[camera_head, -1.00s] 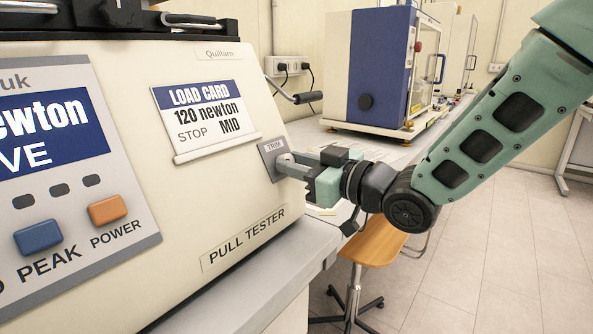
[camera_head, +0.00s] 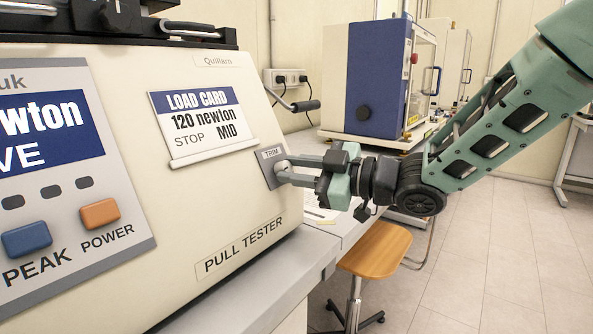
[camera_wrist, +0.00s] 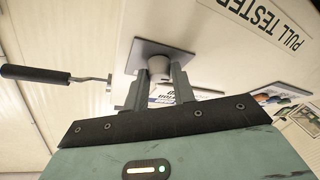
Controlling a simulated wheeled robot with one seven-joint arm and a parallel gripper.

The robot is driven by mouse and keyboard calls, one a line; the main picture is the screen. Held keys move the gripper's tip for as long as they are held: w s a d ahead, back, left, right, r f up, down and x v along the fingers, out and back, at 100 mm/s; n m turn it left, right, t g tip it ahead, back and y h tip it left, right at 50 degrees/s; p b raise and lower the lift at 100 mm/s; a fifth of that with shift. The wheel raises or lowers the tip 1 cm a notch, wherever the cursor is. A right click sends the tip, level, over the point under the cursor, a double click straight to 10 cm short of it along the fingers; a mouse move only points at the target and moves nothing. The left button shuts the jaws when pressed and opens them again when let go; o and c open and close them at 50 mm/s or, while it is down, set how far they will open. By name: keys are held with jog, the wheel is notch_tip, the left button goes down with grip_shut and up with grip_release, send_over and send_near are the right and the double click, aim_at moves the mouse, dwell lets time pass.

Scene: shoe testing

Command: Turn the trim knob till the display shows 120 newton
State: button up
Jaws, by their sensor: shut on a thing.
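The pull tester (camera_head: 240,190) fills the left of the head view. Its trim knob (camera_head: 283,170) sits on a small grey TRIM plate (camera_head: 270,155). My gripper (camera_head: 290,171) is shut on the knob from the right; in the wrist view both fingers flank the pale round knob (camera_wrist: 160,67). The display (camera_head: 45,130) is cut off at the left edge; only "wton" and "VE" show, and the number is out of view. The load card (camera_head: 205,120) reads 120 newton, STOP MID.
A crank handle with a black grip (camera_head: 305,106) sticks out just above the knob, also in the wrist view (camera_wrist: 35,74). PEAK (camera_head: 27,239) and POWER (camera_head: 100,213) buttons are on the front. A blue cabinet (camera_head: 378,75) stands behind; a stool (camera_head: 375,250) is below.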

jog(key=o, duration=1)
jog(key=shift+d, duration=0.1)
jog(key=v, duration=1.7)
jog(key=shift+s+d, duration=0.1)
jog(key=shift+d, duration=0.05)
